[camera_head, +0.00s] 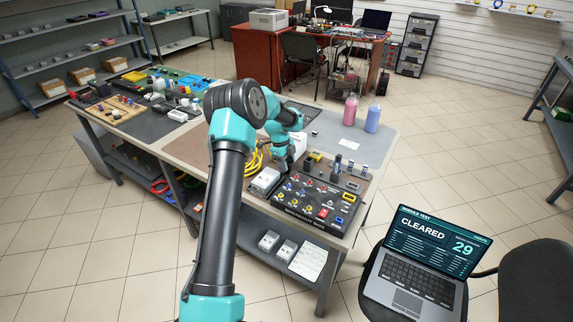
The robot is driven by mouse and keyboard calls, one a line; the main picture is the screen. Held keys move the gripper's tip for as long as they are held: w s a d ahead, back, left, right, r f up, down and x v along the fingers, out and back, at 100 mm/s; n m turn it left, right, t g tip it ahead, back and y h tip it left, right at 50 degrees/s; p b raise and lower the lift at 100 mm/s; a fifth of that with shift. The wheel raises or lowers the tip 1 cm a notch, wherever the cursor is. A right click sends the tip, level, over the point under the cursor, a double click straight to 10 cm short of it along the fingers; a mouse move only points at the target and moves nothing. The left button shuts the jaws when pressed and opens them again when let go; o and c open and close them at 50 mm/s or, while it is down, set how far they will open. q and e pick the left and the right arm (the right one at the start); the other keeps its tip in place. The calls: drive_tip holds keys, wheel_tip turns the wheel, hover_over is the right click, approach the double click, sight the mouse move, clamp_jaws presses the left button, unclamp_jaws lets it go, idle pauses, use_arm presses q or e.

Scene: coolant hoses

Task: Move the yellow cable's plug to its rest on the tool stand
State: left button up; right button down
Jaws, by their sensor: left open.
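A coiled yellow cable (254,161) lies on the workbench, partly hidden behind my left arm. I cannot make out its plug for sure. My left gripper (285,166) is small in this view and points down beside the cable, over the left back edge of the black breakout box panel (296,207). It is open, and I see nothing held in it. A row of small upright holders (350,168) stands along the panel's back; I cannot tell whether these are the tool stand. My right gripper is not in view.
A grey box-shaped device (265,181) sits at the panel's left. A pink bottle (350,109) and a blue bottle (373,117) stand at the bench's back right. A laptop (420,262) reading "CLEARED" rests on a chair at the front right.

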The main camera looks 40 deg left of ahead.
use_arm(q)
drive_tip(key=v, duration=1.2)
idle(0.3)
